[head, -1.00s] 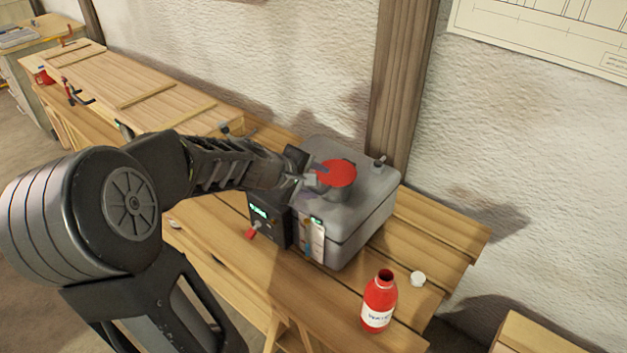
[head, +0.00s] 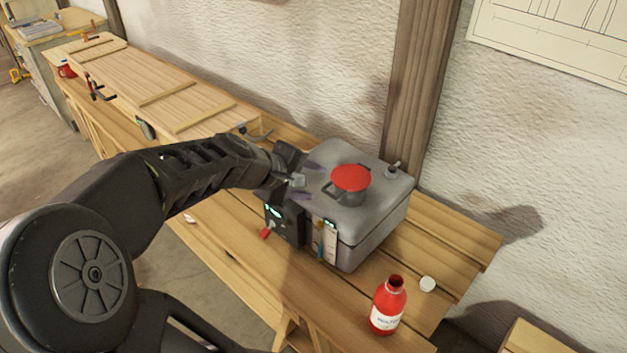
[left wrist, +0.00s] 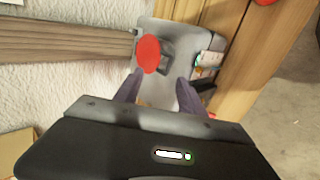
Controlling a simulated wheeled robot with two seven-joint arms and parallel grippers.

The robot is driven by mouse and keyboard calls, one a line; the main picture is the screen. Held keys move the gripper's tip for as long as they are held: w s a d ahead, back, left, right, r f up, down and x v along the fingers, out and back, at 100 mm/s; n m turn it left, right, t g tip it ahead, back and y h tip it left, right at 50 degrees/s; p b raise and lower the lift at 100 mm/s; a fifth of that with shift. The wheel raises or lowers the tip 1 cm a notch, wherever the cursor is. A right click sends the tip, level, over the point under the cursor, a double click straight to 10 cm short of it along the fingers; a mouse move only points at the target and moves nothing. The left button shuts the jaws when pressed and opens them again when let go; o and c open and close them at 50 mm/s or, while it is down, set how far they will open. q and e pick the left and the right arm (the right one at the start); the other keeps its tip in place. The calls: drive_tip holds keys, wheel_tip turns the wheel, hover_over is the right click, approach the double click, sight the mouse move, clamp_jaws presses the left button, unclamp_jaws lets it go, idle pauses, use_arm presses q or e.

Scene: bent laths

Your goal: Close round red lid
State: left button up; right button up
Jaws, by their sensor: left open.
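The round red lid (head: 350,178) is on top of the grey metal box (head: 375,222), over a short grey neck. It looks roughly level in the head view; I cannot tell whether it is fully seated. In the left wrist view the lid (left wrist: 148,54) shows as a red disc beyond the fingers, with part of the grey neck beside it. My left gripper (head: 310,181) is open and empty, just left of the lid over the box's near-left side. Its two purple fingers (left wrist: 157,88) point toward the lid and appear apart from it. My right gripper is not in view.
A dark control unit (head: 285,222) is on the box's front. A wooden post (head: 420,90) and rough wall rise behind.

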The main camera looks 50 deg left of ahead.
use_arm(q)
drive_tip(key=shift+s, duration=0.1)
drive_tip(key=s+d+r, duration=0.1)
drive_tip(key=s+r, duration=0.1)
drive_tip(key=s, duration=1.1)
drive_tip(key=shift+s+d, duration=0.25)
drive_tip(key=shift+s, duration=0.1)
idle(0.3)
